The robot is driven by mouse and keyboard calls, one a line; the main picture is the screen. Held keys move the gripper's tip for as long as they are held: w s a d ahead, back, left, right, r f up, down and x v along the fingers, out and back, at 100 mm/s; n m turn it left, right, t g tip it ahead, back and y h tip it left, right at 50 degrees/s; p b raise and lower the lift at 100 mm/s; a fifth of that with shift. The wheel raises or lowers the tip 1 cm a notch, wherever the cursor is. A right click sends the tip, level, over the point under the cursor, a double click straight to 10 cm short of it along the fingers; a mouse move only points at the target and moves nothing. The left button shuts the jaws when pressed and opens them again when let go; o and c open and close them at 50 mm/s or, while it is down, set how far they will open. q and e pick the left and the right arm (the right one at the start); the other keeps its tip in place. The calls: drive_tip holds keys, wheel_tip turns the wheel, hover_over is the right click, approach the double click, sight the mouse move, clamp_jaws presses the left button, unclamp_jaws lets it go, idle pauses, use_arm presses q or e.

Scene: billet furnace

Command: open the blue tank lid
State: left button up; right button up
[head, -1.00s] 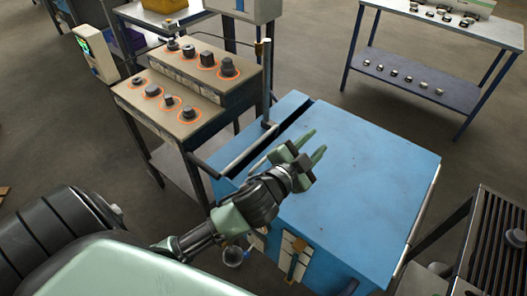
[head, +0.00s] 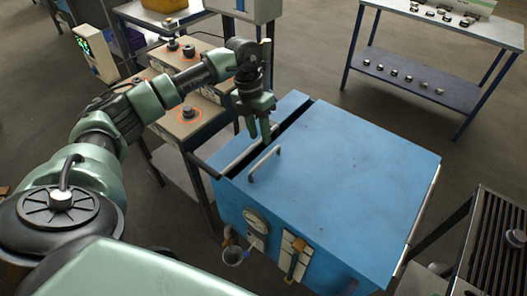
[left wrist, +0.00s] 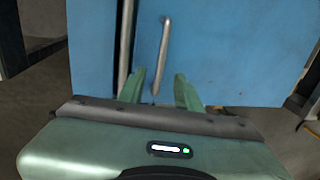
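The blue tank (head: 262,229) stands in the middle of the head view with its flat blue lid (head: 345,175) down. A grey bar handle (head: 264,163) stands on the lid near its left edge. My left gripper (head: 259,138) is above the tank's back left part, just behind the handle in the picture, with its fingers pointing down. In the left wrist view, the handle (left wrist: 161,55) runs up from between the two separated green fingers (left wrist: 162,92). The gripper is open and empty; I cannot tell whether a finger touches the handle. My right gripper is out of view.
A console with knobs (head: 190,116) stands left of the tank, partly behind my left arm. A blue-framed table (head: 420,88) with small parts stands at the back right. A dark slatted rack (head: 497,240) is at the right. Floor is free between tank and table.

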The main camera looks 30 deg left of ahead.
sight(265, 157)
use_arm(q)
drive_tip(key=f, duration=0.3)
drive_tip(key=d+f+p, duration=0.1)
drive_tip(key=f, duration=0.2)
drive_tip(key=shift+d, duration=0.15)
drive_tip(key=shift+d+f+p, duration=0.15)
drive_tip(key=shift+f+p, duration=0.15)
drive_tip(key=shift+f, duration=0.4)
clamp_jaws()
idle(0.6)
